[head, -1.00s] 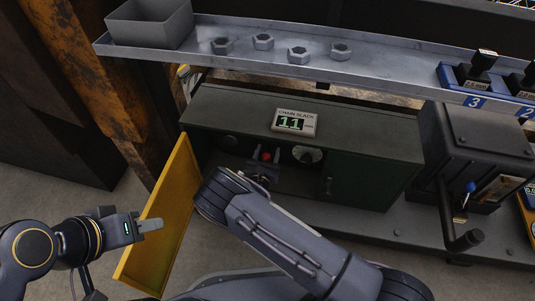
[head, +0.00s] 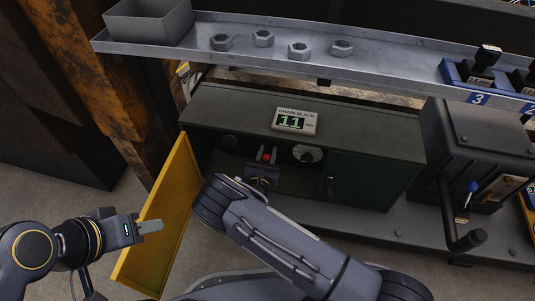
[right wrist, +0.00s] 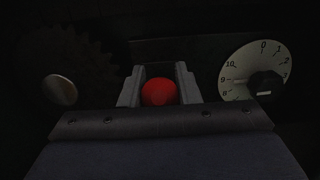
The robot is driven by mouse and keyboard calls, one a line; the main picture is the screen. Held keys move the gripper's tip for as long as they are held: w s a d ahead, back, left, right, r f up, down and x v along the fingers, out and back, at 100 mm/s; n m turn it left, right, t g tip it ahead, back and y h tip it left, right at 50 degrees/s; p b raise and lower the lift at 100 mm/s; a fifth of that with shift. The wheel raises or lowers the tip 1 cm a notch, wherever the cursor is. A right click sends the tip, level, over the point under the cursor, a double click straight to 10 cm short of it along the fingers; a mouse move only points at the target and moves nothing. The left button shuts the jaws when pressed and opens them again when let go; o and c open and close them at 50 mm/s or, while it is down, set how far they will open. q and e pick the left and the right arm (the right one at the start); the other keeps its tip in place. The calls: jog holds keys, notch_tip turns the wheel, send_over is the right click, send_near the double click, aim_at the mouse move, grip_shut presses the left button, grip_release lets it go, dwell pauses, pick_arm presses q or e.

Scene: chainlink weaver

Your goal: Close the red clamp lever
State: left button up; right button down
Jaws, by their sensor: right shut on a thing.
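The red clamp lever shows as a round red knob (head: 266,157) inside the open green cabinet (head: 375,174); it also shows in the right wrist view (right wrist: 158,92). The rest of the lever is hidden in shadow and behind my gripper. My right gripper (head: 267,156) reaches into the cabinet and is shut on the red knob, with one finger on each side of it in the right wrist view (right wrist: 160,88). My left gripper (head: 150,226) is empty, in front of the yellow door (head: 160,245); its finger gap cannot be made out.
The yellow door stands open on the cabinet's left. A dial (right wrist: 256,70) is right of the knob and a dark toothed wheel (right wrist: 85,75) is left. A "CHAIN SLACK" display (head: 296,121) reading 11 sits on top. A shelf (head: 385,62) with several nuts runs above.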

jog(key=shift+s+f+t+b, duration=0.2)
jog(key=shift+f+t+b, duration=0.35)
jog(key=shift+t+b, duration=0.05)
jog(key=shift+s+a+t+h, duration=0.1)
jog(key=shift+t+h, duration=0.2)
jog(key=shift+t, duration=0.1)
jog(key=t, duration=0.1)
jog(key=f+t+h, duration=0.1)
jog(key=t, duration=0.1)
jog(key=shift+s+f, duration=0.1)
jog(key=shift+s, duration=0.15)
jog(key=shift+f+t, duration=0.1)
jog(key=shift+t, duration=0.3)
jog(key=shift+s+a, duration=0.1)
